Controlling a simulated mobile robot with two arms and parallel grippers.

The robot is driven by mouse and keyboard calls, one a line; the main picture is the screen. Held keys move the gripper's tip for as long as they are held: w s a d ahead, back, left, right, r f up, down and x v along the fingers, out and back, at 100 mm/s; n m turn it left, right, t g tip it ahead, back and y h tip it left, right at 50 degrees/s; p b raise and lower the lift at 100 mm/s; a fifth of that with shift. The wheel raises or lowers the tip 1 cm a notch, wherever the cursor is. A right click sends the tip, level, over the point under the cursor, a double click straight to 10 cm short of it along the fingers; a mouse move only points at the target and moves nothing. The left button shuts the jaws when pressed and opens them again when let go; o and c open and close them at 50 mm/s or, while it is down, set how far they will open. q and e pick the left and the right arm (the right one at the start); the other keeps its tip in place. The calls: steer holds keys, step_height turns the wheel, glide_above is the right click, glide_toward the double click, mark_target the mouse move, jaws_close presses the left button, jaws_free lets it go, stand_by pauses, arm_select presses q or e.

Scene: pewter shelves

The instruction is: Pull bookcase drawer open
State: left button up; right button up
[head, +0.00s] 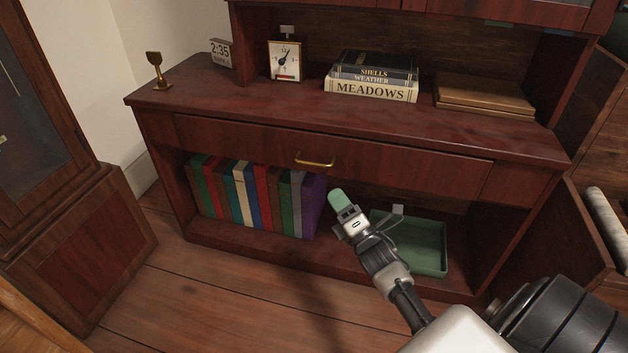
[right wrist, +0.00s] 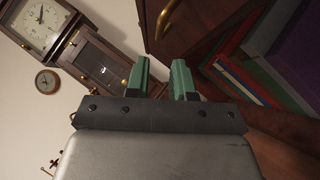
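The bookcase drawer (head: 400,164) is a wide dark red wooden front under the bookcase top, and it looks closed, flush with the frame. Its brass handle (head: 315,161) is at the front's middle. The handle also shows in the right wrist view (right wrist: 167,18), ahead of the fingers. My right gripper (head: 338,198) is in front of the bookcase, below and slightly right of the handle in the head view, apart from it. Its two green fingers (right wrist: 160,80) are parted with nothing between them. My left gripper is not in view.
Below the drawer, an open shelf holds a row of coloured books (head: 250,198) and a green tray (head: 425,240). A wooden cabinet (head: 75,235) stands left. Floor in front is clear.

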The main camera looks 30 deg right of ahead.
mark_target(314, 165)
steer(key=b+x, duration=0.2)
steer(key=x, duration=0.8)
steer(key=shift+w+d+r, duration=0.1)
steer(key=shift+w+r, duration=0.05)
steer(key=shift+w, duration=0.15)
jaws_close()
